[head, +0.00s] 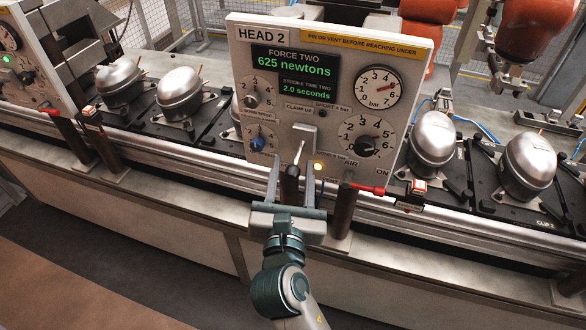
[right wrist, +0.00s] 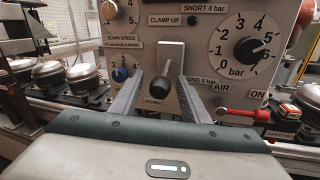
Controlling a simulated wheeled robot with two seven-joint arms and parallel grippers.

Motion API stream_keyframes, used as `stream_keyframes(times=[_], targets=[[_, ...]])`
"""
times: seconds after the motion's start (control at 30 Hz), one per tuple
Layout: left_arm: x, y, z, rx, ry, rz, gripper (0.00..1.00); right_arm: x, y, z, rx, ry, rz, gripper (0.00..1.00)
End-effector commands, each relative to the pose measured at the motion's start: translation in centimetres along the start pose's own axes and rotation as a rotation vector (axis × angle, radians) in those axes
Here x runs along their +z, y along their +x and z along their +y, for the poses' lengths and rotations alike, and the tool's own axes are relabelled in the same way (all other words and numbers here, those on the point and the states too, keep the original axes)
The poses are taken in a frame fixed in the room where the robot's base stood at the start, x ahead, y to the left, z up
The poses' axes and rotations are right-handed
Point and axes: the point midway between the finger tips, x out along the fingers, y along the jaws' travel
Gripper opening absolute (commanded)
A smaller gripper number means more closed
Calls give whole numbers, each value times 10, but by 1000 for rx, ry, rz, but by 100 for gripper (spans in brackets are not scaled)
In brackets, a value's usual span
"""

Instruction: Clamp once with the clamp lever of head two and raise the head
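The HEAD 2 panel (head: 322,110) stands upright, and its green display (head: 295,75) reads force two 625 newtons and stroke time two 2.0 seconds. The clamp lever (head: 299,152) sits low on the panel, between CLAMP UP and DOWN labels. In the right wrist view its dark knob (right wrist: 160,89) tilts down towards me. My right gripper (head: 292,183) is open, its fingers on either side of the lever with gaps to the knob; the right wrist view also shows the fingers (right wrist: 159,98) apart. Whether either finger touches the lever's shaft is unclear. My left gripper is not in view.
A red AIR handle (head: 369,189) is right of the lever, and a small amber lamp (head: 318,167) glows beside it. A pressure gauge (head: 380,88) and dials surround it. Silver compressors (head: 433,138) sit on pallets along the line. A steel rail (head: 200,165) runs in front.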

Motion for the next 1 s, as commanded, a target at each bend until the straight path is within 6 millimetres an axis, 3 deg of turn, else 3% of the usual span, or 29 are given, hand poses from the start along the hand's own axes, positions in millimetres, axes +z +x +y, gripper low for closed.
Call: stream_keyframes(times=[0.03,0.17,0.37,0.73,1.0], targets=[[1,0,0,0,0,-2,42,0,0,0,0,0,0,31],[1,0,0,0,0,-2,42,0,0,0,0,0,0,0],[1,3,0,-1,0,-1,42,-2,1,-1,0,-3,-9,0],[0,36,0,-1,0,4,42,-17,6,-5,22,-46,-184,0],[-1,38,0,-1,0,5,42,-14,6,-4,28,-53,-216,0]])
